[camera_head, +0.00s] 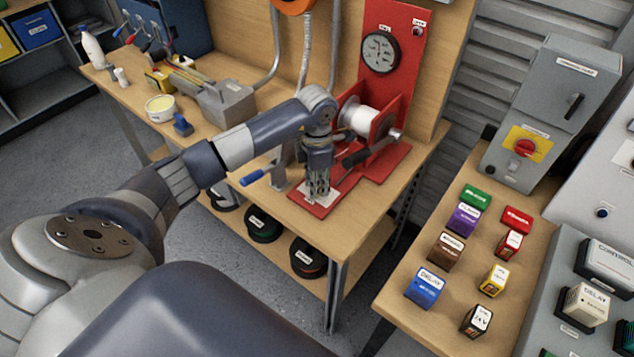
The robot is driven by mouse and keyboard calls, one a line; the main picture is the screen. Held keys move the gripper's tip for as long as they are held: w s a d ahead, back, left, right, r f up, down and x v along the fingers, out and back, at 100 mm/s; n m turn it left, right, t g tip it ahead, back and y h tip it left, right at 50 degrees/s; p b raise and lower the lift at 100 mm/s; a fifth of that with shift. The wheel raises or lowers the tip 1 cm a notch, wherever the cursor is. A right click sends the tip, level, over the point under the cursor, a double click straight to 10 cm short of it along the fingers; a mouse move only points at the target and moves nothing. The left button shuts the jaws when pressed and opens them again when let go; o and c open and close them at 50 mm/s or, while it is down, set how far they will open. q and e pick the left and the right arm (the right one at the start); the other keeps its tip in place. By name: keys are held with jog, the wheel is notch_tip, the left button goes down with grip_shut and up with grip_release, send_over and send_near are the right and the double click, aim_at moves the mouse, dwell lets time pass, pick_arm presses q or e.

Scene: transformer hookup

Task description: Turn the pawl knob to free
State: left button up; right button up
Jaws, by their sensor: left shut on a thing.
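A red winder stands on the wooden bench, with a red base plate (378,172), a white spool (362,118) and a dark crank handle (357,157). A white label (333,181) lies on the front part of the plate. My left gripper (318,197) points straight down over this front part, its fingers close to the plate. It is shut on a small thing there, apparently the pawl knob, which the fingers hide. I cannot read which way the knob is turned. My right gripper is not in view.
A round gauge (380,51) is on the red upright panel behind the spool. Cable reels (263,224) sit on the lower shelf. Several coloured relay blocks lie on the right table (406,316).

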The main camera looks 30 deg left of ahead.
pick_arm(q)
jog(key=n, duration=0.4)
jog(key=shift+n+b, duration=0.3)
jog(key=shift+b, duration=0.1)
jog(key=n, duration=0.3)
jog(key=shift+n, duration=0.3)
jog(key=n, duration=0.4)
jog(key=shift+b, duration=0.3)
jog(key=shift+n, duration=2.2)
jog(key=o, duration=1.1)
notch_tip(320, 180, up, 12)
